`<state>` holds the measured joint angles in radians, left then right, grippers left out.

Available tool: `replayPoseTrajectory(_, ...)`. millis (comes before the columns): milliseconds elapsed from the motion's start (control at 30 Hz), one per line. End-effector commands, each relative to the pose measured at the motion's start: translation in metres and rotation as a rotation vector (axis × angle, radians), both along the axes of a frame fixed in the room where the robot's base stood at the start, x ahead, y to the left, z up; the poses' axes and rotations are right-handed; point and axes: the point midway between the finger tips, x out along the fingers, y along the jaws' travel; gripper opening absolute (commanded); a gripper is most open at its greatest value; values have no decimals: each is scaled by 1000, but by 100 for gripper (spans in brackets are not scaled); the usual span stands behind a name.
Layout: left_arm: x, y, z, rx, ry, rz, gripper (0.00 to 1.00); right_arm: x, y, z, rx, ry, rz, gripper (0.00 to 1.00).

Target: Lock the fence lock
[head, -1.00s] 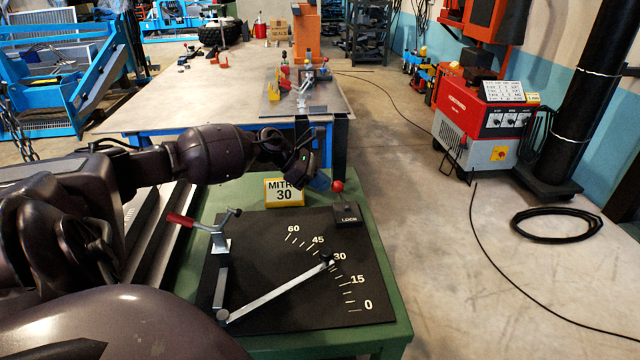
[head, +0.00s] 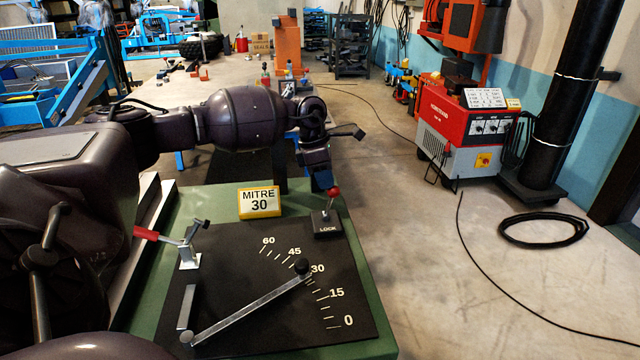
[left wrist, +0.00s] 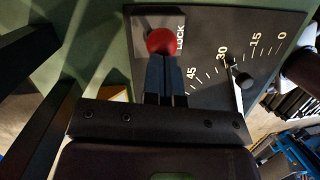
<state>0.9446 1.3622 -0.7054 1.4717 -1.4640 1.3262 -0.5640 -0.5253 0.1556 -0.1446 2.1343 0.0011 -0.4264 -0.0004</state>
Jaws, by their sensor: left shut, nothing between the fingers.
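The fence lock is a small black block marked LOCK (head: 326,225) with a red-knobbed lever (head: 333,192), at the far right corner of the black mitre plate (head: 230,318). In the head view the lever stands up, leaning slightly right. The silver fence arm (head: 245,311) ends in a black knob (head: 301,266) near the 30 mark. My left gripper (head: 325,180) is shut and empty, just behind and left of the red knob. In the left wrist view its closed fingertips (left wrist: 162,62) are right at the red knob (left wrist: 160,41); I cannot tell whether they touch. My right gripper is not in view.
A yellow sign reading MITRE 30 (head: 259,203) stands behind the plate, left of the lock. A red-handled toggle clamp (head: 187,254) stands at the plate's left side. The green table (head: 205,208) ends just right of the lock, with open floor beyond.

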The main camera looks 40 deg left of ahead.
Motion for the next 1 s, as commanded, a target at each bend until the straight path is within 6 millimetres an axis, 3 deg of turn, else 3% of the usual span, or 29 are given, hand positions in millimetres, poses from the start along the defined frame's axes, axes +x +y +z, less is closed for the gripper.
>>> replayPoseTrajectory(67, 2, -3, -8, 11, 24, -1, 0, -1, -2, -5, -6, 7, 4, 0)
replayPoseTrajectory(1000, 10, -10, -3, 6, 15, -2, 0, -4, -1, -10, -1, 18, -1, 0)
